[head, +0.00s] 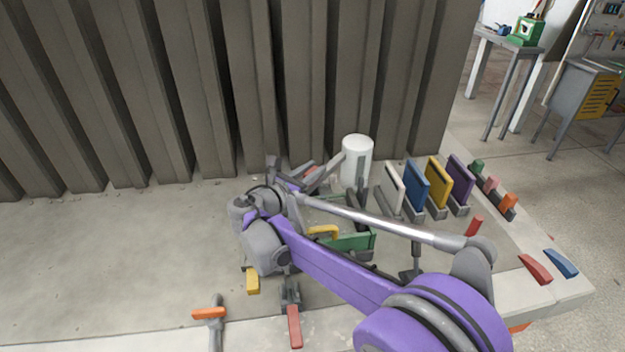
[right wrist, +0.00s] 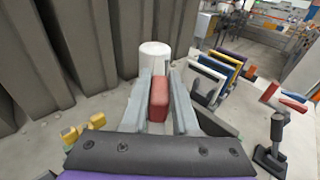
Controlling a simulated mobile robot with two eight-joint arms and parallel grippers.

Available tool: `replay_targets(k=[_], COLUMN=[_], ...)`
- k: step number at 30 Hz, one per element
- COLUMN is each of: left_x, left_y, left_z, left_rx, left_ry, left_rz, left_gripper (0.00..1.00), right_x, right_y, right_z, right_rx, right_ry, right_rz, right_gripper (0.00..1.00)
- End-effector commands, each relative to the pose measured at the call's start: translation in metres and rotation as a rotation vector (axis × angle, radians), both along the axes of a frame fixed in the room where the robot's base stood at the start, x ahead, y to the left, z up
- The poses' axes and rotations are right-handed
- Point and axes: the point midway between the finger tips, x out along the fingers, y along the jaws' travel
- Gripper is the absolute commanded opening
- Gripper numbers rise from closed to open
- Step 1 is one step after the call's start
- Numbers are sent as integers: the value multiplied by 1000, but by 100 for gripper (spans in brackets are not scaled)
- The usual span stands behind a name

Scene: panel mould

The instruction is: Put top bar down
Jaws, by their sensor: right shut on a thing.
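My right gripper (head: 318,174) reaches over the table beside the white cylinder, and its jaws show close up in the right wrist view (right wrist: 158,82). They are shut on a red bar (right wrist: 159,98), which is seen nearly end-on between the two grey fingers. In the head view only a little of the red bar (head: 308,171) shows. A green frame piece (head: 352,242) with a yellow handle (head: 323,231) lies below my right arm, partly hidden by it. I cannot tell whether the red bar touches anything below. My left gripper is in neither view.
A white cylinder (head: 357,160) stands just beyond the gripper. White, blue (head: 416,184), yellow and purple panels stand in slots to the right. Red-handled (head: 294,327) and orange-handled (head: 209,314) clamps are at the front edge. A corrugated wall (head: 200,80) closes the back. The left tabletop is clear.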

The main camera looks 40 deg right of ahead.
Motion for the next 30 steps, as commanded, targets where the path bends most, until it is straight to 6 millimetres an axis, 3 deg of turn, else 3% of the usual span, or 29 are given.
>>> replay_targets(k=[6, 19, 20, 24, 30], left_x=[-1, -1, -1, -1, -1], left_y=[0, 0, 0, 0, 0], left_z=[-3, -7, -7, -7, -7], left_rx=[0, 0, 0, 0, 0], left_ry=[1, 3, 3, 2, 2], left_rz=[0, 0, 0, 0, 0], left_gripper=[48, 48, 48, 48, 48], right_x=[0, 0, 0, 0, 0], right_y=[0, 0, 0, 0, 0], right_z=[-25, -31, -32, -31, -31], right_rx=[-1, -1, 0, 0, 0], right_ry=[0, 0, 0, 0, 0], right_rz=[0, 0, 1, 1, 1], right_gripper=[0, 0, 29, 54, 57])
